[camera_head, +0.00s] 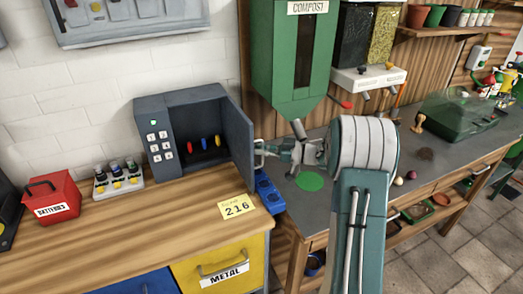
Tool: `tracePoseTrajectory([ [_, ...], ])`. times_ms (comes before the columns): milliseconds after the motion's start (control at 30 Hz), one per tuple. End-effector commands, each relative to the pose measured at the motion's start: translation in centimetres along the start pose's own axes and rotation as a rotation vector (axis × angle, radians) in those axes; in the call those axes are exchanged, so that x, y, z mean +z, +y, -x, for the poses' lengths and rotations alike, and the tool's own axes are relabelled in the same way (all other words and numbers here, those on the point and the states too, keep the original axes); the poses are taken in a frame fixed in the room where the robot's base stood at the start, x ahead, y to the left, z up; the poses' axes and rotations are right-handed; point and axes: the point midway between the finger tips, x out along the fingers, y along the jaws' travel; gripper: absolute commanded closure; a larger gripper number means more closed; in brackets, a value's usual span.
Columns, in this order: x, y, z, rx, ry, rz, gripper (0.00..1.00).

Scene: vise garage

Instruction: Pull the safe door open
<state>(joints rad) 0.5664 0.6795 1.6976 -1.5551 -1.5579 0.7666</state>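The grey safe (152,108) stands on the wooden bench by the white brick wall. Its front shows a keypad with white buttons and a lit green light. The safe door (238,142) is swung wide open to the right, and red, blue and yellow items (204,141) show inside. My gripper (260,151) is to the right of the door, with its fingertips at the door's outer face. The door handle is not clearly visible, and I cannot tell whether the fingers are closed on it.
A red box (52,197) and a white rack of small bottles (119,181) stand left of the safe. A yellow note reading 216 (237,206) lies in front of the door. A green compost hopper (290,60) hangs above the grey-topped bench (340,130) at right.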

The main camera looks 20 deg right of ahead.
Motion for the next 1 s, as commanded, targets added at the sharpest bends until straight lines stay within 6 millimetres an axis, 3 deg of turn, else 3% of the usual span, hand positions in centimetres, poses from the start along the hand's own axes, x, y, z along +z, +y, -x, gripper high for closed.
tracePoseTrajectory([
  [467,0.0,0.0,0.4,0.000,-0.001,0.000,0.52],
  [567,0.1,0.0,1.7,0.001,-0.001,0.000,0.52],
  [1000,0.2,0.2,10.3,0.002,-0.001,0.000,0.52],
])
